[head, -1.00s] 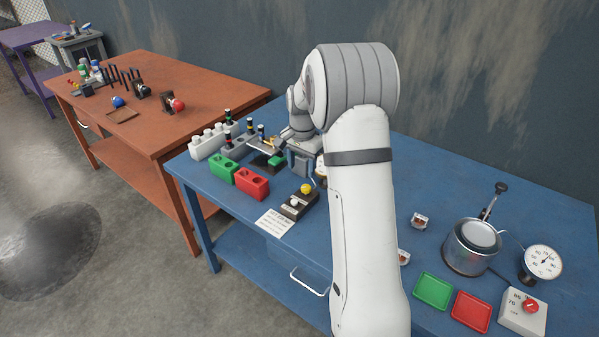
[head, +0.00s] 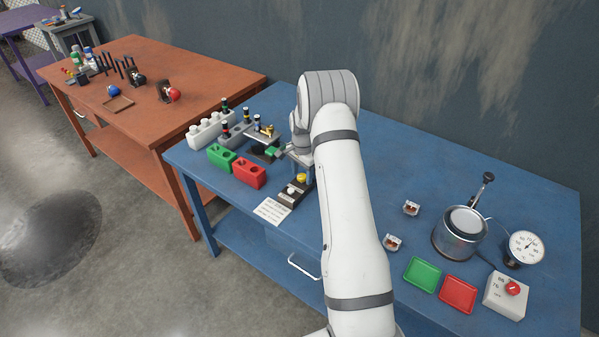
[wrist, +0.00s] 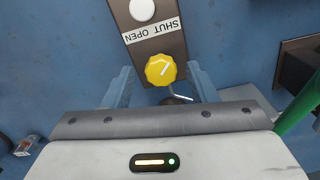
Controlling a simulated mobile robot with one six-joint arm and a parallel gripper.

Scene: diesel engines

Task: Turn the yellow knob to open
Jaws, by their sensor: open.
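The yellow knob (wrist: 160,70) sits on a dark control box (wrist: 152,43) with a white label reading SHUT OPEN and a round white button (wrist: 142,9). A pale line on the knob's face runs diagonally. In the wrist view my gripper (wrist: 161,82) is open, with one finger on each side of the knob and a gap between each finger and the knob. Whether the fingers are down at knob height is hard to tell. In the head view the yellow knob (head: 301,178) shows just below my wrist, and my arm hides part of the area behind it.
A red block (head: 249,174) and a green block (head: 221,157) with holes stand left of the box. A paper note (head: 272,211) lies in front. A pot (head: 459,236), a gauge (head: 526,247) and trays are farther right. The blue table between is mostly clear.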

